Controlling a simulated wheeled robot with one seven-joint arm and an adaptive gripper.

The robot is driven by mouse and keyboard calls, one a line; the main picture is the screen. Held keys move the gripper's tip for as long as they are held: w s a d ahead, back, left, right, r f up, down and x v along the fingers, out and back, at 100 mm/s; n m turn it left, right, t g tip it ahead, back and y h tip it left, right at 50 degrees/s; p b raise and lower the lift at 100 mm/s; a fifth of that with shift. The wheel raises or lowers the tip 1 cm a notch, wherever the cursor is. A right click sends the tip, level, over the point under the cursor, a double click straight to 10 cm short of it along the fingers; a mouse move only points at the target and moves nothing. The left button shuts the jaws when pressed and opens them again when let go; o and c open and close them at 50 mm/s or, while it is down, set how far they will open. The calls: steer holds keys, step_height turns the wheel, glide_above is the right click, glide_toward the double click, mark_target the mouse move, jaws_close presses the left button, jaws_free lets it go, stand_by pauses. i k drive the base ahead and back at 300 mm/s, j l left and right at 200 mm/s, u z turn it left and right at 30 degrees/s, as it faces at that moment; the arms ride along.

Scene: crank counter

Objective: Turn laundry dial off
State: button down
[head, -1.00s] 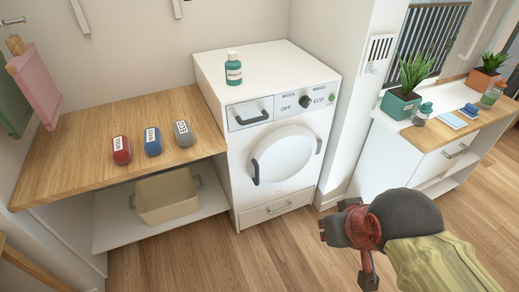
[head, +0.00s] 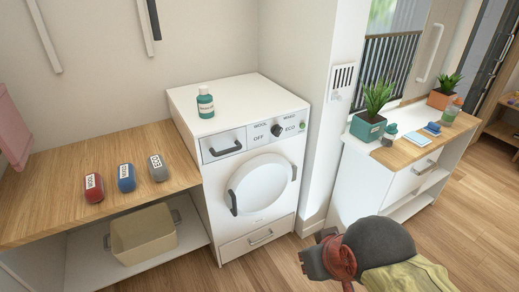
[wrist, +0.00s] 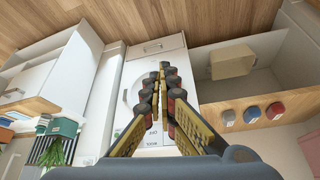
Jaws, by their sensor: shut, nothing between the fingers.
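The laundry dial (head: 277,130) is a small dark knob on the panel of the white washing machine (head: 226,220). Labels OFF, WOOL, MIXED and ECO surround it; OFF is on its left. Its pointer is too small to read surely. My gripper (head: 305,262) is low at the right in the head view, in front of the machine and apart from the dial. In the wrist view my gripper (wrist: 163,72) is shut and empty, its fingers in front of the machine (wrist: 172,49). The fingers hide part of the panel there.
A green bottle (head: 205,102) stands on the machine. A wooden counter (head: 60,185) with red, blue and grey labelled items is to the left, above a beige bin (head: 143,233). A wall pillar (head: 325,130) and a planted cabinet (head: 385,185) are right. Floor in front is clear.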

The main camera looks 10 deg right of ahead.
mark_target(277, 130)
steer(key=i+j, duration=0.15)
steer(key=i, duration=0.2)
steer(key=i+j+z, duration=0.1)
steer(key=i, duration=0.3)
steer(key=i+j, duration=0.25)
steer(key=i+z, duration=0.05)
steer(key=i, duration=0.05)
